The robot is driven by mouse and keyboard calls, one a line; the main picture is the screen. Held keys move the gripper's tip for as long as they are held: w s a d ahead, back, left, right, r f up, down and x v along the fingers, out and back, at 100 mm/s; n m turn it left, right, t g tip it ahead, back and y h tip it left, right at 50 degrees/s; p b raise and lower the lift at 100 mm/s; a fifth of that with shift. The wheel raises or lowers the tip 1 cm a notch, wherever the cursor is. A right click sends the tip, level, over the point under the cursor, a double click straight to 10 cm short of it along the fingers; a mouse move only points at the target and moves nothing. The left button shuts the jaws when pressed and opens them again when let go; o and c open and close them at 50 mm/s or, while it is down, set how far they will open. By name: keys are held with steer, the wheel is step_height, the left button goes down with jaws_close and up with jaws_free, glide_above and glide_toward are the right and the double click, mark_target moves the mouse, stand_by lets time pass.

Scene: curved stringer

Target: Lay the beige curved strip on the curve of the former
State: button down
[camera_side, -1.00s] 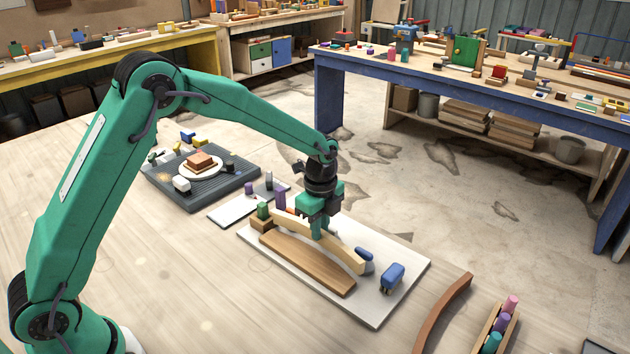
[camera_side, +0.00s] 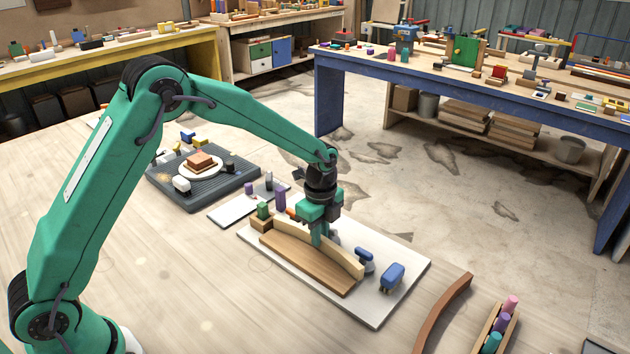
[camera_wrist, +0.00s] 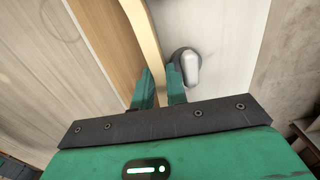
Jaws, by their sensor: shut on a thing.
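The beige curved strip (camera_side: 345,262) lies low along the curved far edge of the brown wooden former (camera_side: 305,265) on a white board. In the wrist view the strip (camera_wrist: 146,35) runs right beside the former's edge (camera_wrist: 108,38), with no clear gap seen. Whether they touch all along the curve I cannot tell. My gripper (camera_side: 320,241) is shut on the strip near its middle, one finger on each side; the fingers also show in the wrist view (camera_wrist: 160,92). They hide part of the strip.
A blue-topped clamp (camera_side: 364,256) stands just behind the strip's right end; its grey part (camera_wrist: 187,65) shows close to my right finger. A blue block (camera_side: 392,277) is further right. A wooden block with a green peg (camera_side: 263,212) and a purple peg (camera_side: 280,198) stand at the left end.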

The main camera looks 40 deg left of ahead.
steer(key=shift+f, duration=0.35)
steer(key=c, duration=1.3)
jaws_free()
steer(key=shift+w, duration=0.1)
steer(key=shift+w+r, duration=0.1)
steer(key=shift+r, duration=0.1)
step_height(320, 180, up, 6)
steer(key=shift+r, duration=0.15)
steer(key=shift+s+r, duration=0.25)
steer(key=shift+r, duration=0.3)
steer(key=shift+s+r, duration=0.1)
